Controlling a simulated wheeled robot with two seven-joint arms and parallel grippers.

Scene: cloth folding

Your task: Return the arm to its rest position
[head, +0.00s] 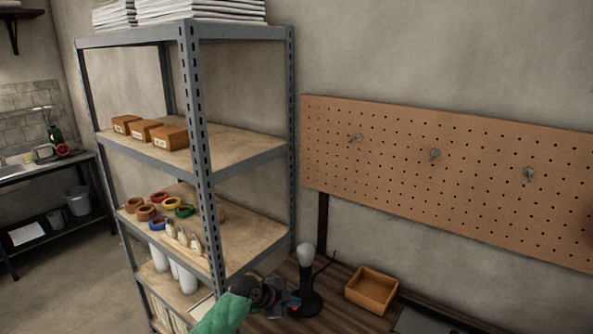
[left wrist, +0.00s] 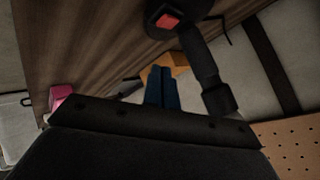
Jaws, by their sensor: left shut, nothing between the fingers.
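My left gripper (head: 287,303) shows at the bottom of the head view, at the end of my green-sleeved arm. It is over the dark wooden bench, beside the black lamp (head: 311,293) with a white bulb. In the left wrist view its two blue fingers (left wrist: 162,88) are together with nothing between them. The lamp's black body with a red switch (left wrist: 168,21) shows above them there. My right gripper is in neither view. No cloth can be made out.
A metal shelf rack (head: 199,150) stands close on the left, holding wooden boxes, coloured rings and bottles. A wooden tray (head: 372,290) sits right of the lamp on the bench. A pegboard (head: 440,185) with hooks is on the wall. A pink object (left wrist: 61,96) shows in the wrist view.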

